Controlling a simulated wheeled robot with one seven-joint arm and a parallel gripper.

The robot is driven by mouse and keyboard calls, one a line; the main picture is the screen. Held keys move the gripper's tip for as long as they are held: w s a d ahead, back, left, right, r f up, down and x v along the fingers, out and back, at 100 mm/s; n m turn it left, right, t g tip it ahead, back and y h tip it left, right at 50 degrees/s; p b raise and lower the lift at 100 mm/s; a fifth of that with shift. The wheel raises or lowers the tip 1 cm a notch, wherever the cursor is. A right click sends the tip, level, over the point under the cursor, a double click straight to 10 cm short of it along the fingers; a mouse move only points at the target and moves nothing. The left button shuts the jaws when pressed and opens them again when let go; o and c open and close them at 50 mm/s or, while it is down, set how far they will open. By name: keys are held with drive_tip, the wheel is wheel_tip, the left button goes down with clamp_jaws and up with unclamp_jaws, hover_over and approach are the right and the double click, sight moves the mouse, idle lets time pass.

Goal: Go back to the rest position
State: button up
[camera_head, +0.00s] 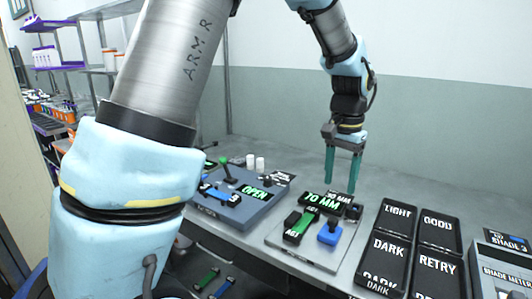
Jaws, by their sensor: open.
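My gripper (340,190) points straight down above the grey bench (295,160). Its two teal fingers are apart with nothing between them. It is just behind a light panel (291,262) with a "70 MM" display (319,203), a green lever (300,226) and a blue knob (330,232). Whether the fingertips touch anything is hard to tell from this angle. My arm fills much of the left and top of the picture and hides part of the bench.
To the left is a blue-grey box (224,209) with an "OPEN" display. To the right stand black trays (386,241) marked LIGHT, DARK, GOOD and RETRY, then a shade meter (502,268). Shelves (97,14) stand at the back left. The bench's back right is clear.

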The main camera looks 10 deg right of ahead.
drive_tip(key=w+a+f+n, duration=0.1)
drive_tip(key=w+a+n, duration=0.15)
drive_tip(key=a, duration=0.65)
drive_tip(key=w+a+f+n, duration=0.1)
drive_tip(key=a+n, duration=0.2)
drive_tip(key=a, duration=0.6)
drive_tip(key=s+a+f+n, duration=0.1)
drive_tip(key=s+a+n, duration=0.1)
drive_tip(key=a, duration=0.5)
drive_tip(key=s+a+f+n+t, duration=0.1)
drive_tip(key=s+a+n, duration=0.1)
drive_tip(key=a, duration=0.6)
drive_tip(key=shift+s+a+f+n+t, duration=0.2)
drive_tip(key=shift+s+a+n+t, duration=0.1)
drive_tip(key=shift+s+n, duration=0.15)
